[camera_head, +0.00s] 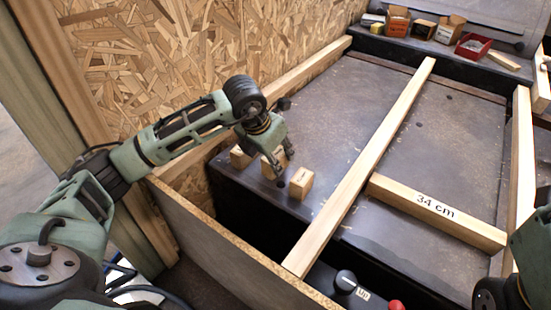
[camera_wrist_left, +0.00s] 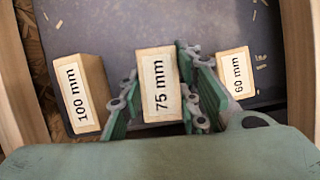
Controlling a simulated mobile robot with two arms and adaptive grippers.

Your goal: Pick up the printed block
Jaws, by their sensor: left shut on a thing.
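Three wooden blocks with printed labels stand in a row near the left edge of the dark worktop. In the left wrist view they read 100 mm (camera_wrist_left: 80,92), 75 mm (camera_wrist_left: 158,84) and 60 mm (camera_wrist_left: 235,75). My left gripper (camera_wrist_left: 158,100) is shut on the 75 mm block, with one green finger on each side of it. In the head view my left gripper (camera_head: 275,152) comes down over the middle block (camera_head: 271,166), between the two outer blocks (camera_head: 240,157) and (camera_head: 300,184). I cannot tell whether the held block is clear of the worktop.
A long wooden bar (camera_head: 365,160) crosses the dark worktop (camera_head: 330,120), and a bar marked 34 cm (camera_head: 430,205) joins it. Small boxes (camera_head: 397,20) and a red tray (camera_head: 473,46) stand at the back. A chipboard wall (camera_head: 190,50) rises behind the blocks. Part of my right arm shows at the right edge.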

